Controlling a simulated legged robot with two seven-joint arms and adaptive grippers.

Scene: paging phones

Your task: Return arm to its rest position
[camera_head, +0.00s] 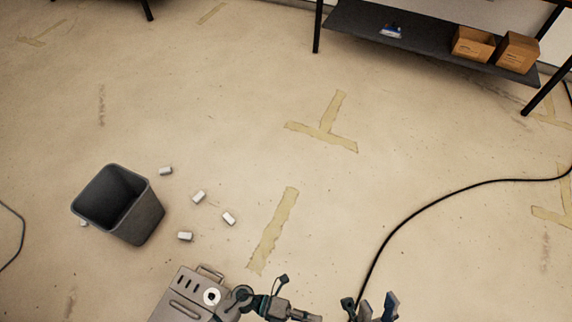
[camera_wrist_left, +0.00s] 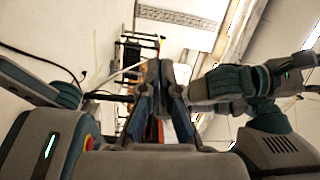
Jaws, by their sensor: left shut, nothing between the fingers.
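My right gripper (camera_head: 371,307) shows at the bottom edge of the head view, cut off by the frame. Its dark blue finger parts stand up over bare floor, with nothing visible held; how far apart the tips are is unclear. My left gripper (camera_wrist_left: 158,72) points away from the camera in the left wrist view. It is shut and empty, and no object touches it. In that view it stands between parts of my own body and arm. I cannot pick it out clearly in the head view.
A dark grey bin (camera_head: 146,215) stands on the floor at left, with several small white pieces (camera_head: 198,197) around it. A black cable (camera_head: 425,205) crosses the floor at right. A table's lower shelf (camera_head: 350,22) holds cardboard boxes (camera_head: 472,44). The central floor is clear.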

